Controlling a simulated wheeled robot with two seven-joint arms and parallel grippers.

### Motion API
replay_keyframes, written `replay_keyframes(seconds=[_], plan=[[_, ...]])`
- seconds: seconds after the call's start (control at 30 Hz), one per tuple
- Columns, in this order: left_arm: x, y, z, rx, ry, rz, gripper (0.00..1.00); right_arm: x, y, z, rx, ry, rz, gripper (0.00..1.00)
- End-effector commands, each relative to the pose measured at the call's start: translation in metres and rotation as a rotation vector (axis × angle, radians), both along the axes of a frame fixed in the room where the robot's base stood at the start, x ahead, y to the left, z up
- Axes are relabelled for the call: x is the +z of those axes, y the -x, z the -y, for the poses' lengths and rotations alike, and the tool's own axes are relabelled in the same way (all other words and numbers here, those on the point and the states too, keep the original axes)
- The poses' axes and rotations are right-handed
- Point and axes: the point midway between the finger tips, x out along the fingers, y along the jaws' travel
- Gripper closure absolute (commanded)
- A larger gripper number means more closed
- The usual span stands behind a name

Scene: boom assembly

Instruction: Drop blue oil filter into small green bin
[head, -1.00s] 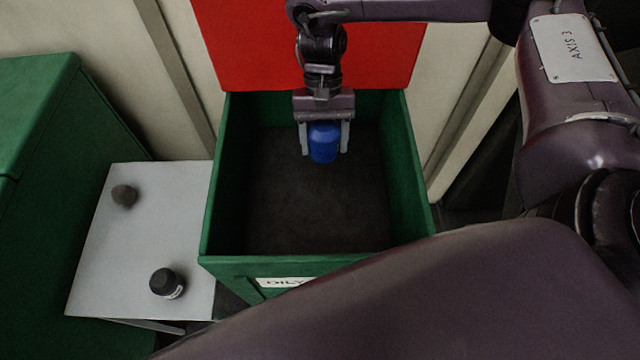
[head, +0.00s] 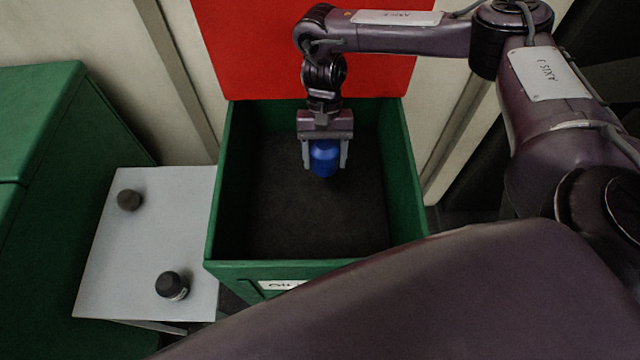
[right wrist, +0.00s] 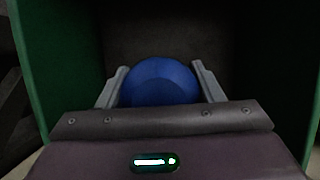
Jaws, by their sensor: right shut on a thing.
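The blue oil filter (head: 325,158) is held between the two fingers of my right gripper (head: 325,164), over the open small green bin (head: 408,190). In the right wrist view the filter (right wrist: 162,82) shows as a rounded blue end between the fingers (right wrist: 160,88), with the bin's green wall (right wrist: 55,60) to the left and its dark inside beyond. How far the filter hangs above the bin's floor I cannot tell. My left gripper is in neither view.
The bin's red lid (head: 300,60) stands raised at the back. A white table (head: 150,235) at left bears a dark round object (head: 129,200) and a black cylindrical one (head: 171,286). A larger green container (head: 45,210) stands at far left. The bin's inside looks empty.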

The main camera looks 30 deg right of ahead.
Motion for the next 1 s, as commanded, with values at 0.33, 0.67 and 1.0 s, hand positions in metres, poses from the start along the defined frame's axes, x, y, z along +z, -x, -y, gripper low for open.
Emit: replay_keyframes(seconds=[0.33,0.67,1.0], plan=[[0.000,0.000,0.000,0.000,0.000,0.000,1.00,-0.001,0.000,0.000,0.001,0.000,0.001,0.30],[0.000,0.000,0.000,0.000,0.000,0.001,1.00,-0.001,0.000,0.000,0.000,0.001,0.000,0.14],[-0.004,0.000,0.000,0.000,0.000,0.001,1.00,0.023,-0.011,0.005,0.001,0.002,0.006,0.14]])
